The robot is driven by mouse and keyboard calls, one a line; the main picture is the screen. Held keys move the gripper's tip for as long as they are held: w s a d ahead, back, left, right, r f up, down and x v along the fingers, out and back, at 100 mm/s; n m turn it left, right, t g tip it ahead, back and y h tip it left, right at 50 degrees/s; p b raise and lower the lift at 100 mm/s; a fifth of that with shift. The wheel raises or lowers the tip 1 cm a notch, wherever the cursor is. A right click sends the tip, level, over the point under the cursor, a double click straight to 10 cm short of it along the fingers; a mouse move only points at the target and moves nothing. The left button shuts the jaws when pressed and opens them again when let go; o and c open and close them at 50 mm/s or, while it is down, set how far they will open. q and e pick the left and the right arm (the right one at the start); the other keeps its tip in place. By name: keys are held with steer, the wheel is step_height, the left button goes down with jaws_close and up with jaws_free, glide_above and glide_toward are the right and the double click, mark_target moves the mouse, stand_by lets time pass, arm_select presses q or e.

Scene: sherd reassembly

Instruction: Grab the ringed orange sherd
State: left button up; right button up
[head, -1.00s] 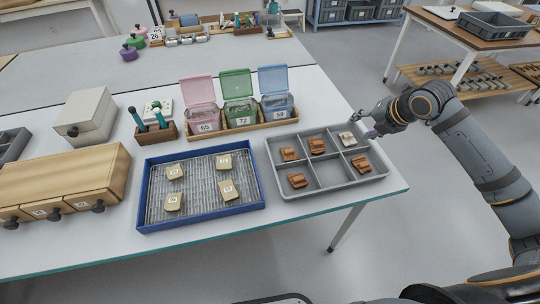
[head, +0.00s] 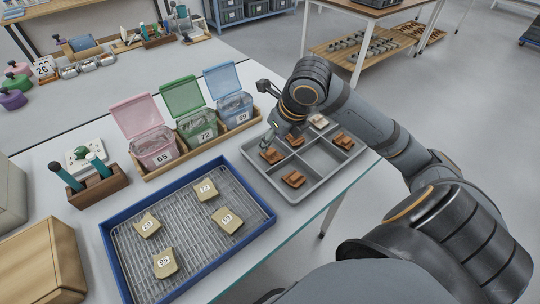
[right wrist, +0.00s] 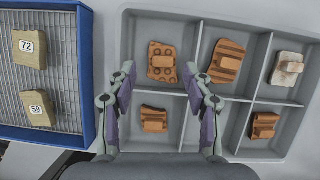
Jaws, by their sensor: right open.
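The ringed orange sherd (right wrist: 162,62) shows round ring marks in the right wrist view. It lies in the upper left compartment of the grey divided tray (right wrist: 200,130). In the head view the same sherd (head: 271,154) lies in the tray's left compartment, just below my right gripper (head: 281,140). My right gripper (right wrist: 160,88) is open and empty. In the wrist view its two fingers stand left and right of the sherd's column, and the sherd shows between and beyond the fingertips. My left gripper is not in view.
The tray also holds a striped orange sherd (right wrist: 227,62), a pale sherd (right wrist: 286,69) and orange sherds (right wrist: 154,119) (right wrist: 264,125). Its lower middle compartment is empty. A blue-rimmed rack (head: 262,196) with numbered tan pieces stands beside it. Lidded boxes (head: 207,126) stand behind.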

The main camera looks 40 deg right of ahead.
mark_target(271, 151)
steer(key=shift+d+f, duration=0.1)
steer(key=shift+f, duration=0.45)
steer(key=b+x, duration=0.1)
steer(key=x, duration=0.3)
steer(key=shift+s+d+f+b, duration=0.1)
steer(key=shift+s+b, duration=0.15)
steer(key=shift+b, duration=0.1)
steer(key=shift+w+f, duration=0.2)
steer(key=shift+f, duration=0.2)
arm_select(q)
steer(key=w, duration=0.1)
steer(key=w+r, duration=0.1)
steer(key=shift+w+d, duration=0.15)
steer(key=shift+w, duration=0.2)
arm_select(e)
steer(key=shift+r, duration=0.1)
steer(key=c, duration=0.9)
